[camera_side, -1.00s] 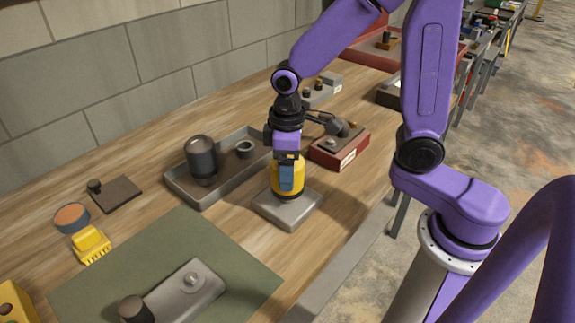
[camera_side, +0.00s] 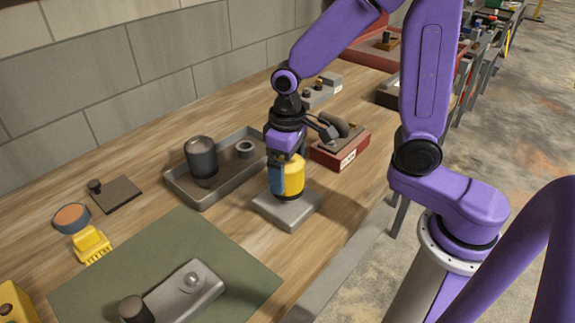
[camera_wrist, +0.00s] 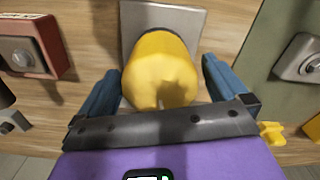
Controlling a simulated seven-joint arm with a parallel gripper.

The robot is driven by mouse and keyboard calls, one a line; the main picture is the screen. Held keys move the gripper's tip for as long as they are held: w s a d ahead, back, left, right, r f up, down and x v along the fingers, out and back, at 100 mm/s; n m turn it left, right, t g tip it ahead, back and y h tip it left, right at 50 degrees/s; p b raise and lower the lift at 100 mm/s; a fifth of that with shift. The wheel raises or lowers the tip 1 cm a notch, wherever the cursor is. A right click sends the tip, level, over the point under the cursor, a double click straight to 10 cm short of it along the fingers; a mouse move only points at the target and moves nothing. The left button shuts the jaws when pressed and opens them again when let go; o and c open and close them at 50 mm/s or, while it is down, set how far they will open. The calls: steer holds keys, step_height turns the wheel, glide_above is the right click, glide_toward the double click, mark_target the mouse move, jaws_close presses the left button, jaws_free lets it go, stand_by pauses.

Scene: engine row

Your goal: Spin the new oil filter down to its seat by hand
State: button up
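The new oil filter is a yellow canister (camera_side: 293,176) with a dark lower band. It stands upright on a grey square seat plate (camera_side: 290,213), which also shows behind it in the wrist view (camera_wrist: 193,19). My gripper (camera_wrist: 162,78) is above the filter and points down, with one blue finger at each side of it. The fingers are very close to its sides. I cannot tell whether they touch it. In the side view, one finger (camera_side: 276,174) covers the filter's left edge. The join between filter and seat is hard to make out.
A grey tray (camera_side: 188,196) with a dark canister (camera_side: 201,160) and a ring (camera_side: 244,149) stands to the left. A red box (camera_side: 345,152) is close by on the right. A green mat (camera_side: 245,275) with a grey part lies in front.

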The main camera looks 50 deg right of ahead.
step_height(320, 180, up, 17)
step_height(320, 180, down, 18)
steer(key=n, duration=1.3)
steer(key=shift+r, duration=0.1)
stand_by(0.6)
